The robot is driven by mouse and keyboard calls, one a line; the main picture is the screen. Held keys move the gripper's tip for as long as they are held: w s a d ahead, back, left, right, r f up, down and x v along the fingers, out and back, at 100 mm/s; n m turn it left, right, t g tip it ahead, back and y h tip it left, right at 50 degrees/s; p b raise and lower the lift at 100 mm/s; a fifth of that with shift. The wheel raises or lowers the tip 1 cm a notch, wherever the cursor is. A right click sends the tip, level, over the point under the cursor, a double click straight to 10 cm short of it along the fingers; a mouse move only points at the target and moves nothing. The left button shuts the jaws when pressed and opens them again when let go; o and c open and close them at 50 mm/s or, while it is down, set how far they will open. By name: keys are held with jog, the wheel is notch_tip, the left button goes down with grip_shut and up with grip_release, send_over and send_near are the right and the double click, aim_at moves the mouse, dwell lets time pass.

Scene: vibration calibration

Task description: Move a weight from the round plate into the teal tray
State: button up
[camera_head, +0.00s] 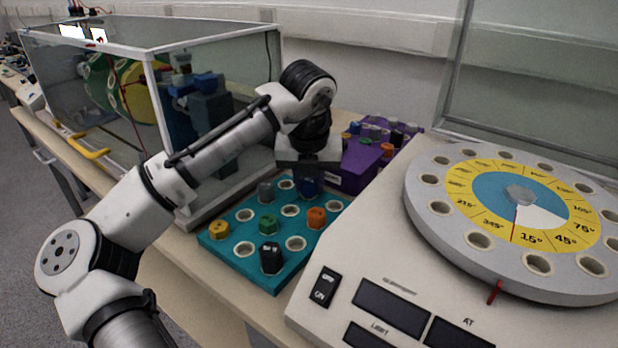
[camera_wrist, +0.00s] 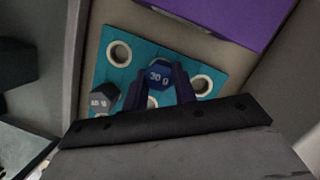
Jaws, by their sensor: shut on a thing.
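My gripper (camera_head: 308,172) is above the far part of the teal tray (camera_head: 275,283), pointing down. It is shut on a dark blue weight (camera_head: 308,187). In the wrist view this weight (camera_wrist: 160,75) is marked 30 g and sits between the two fingers over the teal tray (camera_wrist: 112,76). I cannot tell whether it is seated in a hole. The tray also holds yellow (camera_head: 219,226), green (camera_head: 268,223), orange (camera_head: 316,217), black (camera_head: 270,258) and grey (camera_head: 265,191) weights, among empty holes. The round plate (camera_head: 422,195) at right has empty holes where visible.
A purple rack (camera_head: 358,166) with several weights stands just behind the tray. A glass-walled case (camera_head: 170,200) stands to the left. The console (camera_head: 335,305) under the round plate borders the tray on the right.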

jog(key=shift+f, duration=0.25)
jog(key=o, duration=1)
jog(key=p+v, duration=0.2)
jog(key=v, duration=1.2)
jog(key=shift+w, duration=0.1)
